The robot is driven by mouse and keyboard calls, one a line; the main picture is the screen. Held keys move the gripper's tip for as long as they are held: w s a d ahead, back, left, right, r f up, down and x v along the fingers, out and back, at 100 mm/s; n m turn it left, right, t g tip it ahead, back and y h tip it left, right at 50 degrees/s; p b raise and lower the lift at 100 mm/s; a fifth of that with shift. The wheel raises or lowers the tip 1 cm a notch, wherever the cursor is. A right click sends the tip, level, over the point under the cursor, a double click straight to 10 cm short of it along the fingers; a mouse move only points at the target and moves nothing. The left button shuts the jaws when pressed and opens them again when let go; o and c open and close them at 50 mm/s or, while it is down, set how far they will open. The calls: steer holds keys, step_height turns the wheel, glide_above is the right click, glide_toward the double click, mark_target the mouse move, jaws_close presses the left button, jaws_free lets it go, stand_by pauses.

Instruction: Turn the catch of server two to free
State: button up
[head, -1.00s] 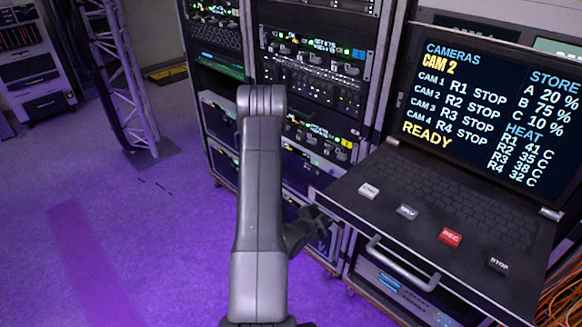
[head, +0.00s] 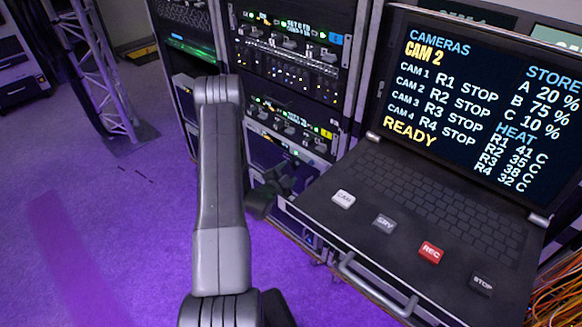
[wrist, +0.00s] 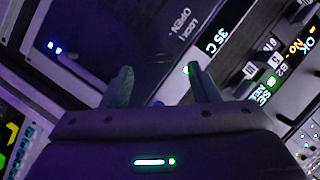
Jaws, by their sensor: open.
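My gripper (head: 286,180) is small and dark in the head view, in front of the lower part of the equipment rack. In the wrist view its two fingers (wrist: 160,86) stand apart with nothing between them. Ahead of them is a dark panel (wrist: 125,35) lettered LOCK and OPEN, beside a strip (wrist: 218,42) reading 35 C with a green light. The laptop screen (head: 480,105) lists 35 C for R2. I cannot make out the catch itself or its position. I cannot tell whether the fingers touch the panel.
The open laptop console (head: 420,205) with CAM, SRV, REC and STOP keys juts out right of my gripper, its front handle (head: 375,290) sticking out. Orange cables (head: 562,300) lie at far right. A truss (head: 100,70) stands at left. The purple floor (head: 100,220) is clear.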

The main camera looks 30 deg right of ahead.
mark_target(292, 168)
steer(key=shift+x, duration=2.15)
steer(key=shift+c, duration=0.2)
steer(key=c, duration=0.9)
